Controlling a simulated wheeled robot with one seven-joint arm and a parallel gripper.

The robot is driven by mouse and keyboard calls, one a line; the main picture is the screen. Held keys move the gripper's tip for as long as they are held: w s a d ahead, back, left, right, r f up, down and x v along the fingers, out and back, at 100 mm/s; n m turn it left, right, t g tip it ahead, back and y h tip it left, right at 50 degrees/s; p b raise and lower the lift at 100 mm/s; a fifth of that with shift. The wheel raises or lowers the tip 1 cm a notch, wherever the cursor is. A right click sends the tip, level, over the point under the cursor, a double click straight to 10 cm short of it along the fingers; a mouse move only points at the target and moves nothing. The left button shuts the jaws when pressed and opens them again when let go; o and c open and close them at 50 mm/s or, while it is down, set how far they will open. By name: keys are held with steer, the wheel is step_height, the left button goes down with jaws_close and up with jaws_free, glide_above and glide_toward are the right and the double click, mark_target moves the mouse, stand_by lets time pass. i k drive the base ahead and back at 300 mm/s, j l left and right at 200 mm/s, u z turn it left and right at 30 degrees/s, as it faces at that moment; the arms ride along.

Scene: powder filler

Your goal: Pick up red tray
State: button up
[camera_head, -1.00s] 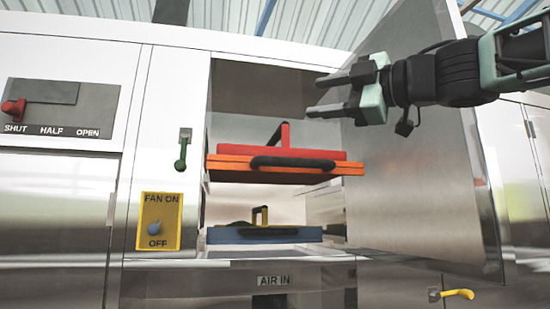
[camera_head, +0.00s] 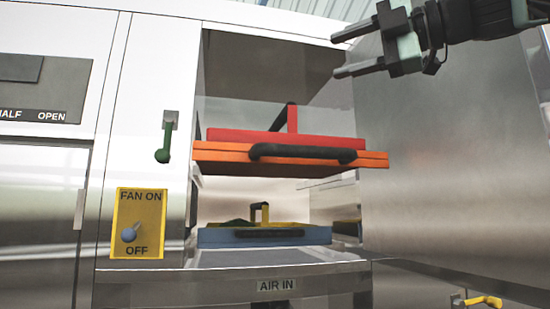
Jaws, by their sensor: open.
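The red tray (camera_head: 240,136) sits in the upper part of the open cabinet, on top of an orange tray (camera_head: 222,156) with a black front handle. A red and black upright handle (camera_head: 292,118) rises from the red tray. My gripper (camera_head: 335,55) is at the upper right, open and empty, its two fingers pointing left. In the picture it is above and to the right of the red tray, apart from it. The back of the red tray is hidden.
A blue tray (camera_head: 208,237) with a yellow piece on it sits on the lower level. The open cabinet door (camera_head: 450,170) stands to the right, near my arm. A green handle (camera_head: 163,155) and yellow fan switch plate (camera_head: 150,205) are on the left panel.

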mark_target(289, 115)
steer(key=i+j, duration=0.15)
steer(key=i, duration=0.35)
steer(key=i+j, duration=0.1)
steer(key=i, duration=0.4)
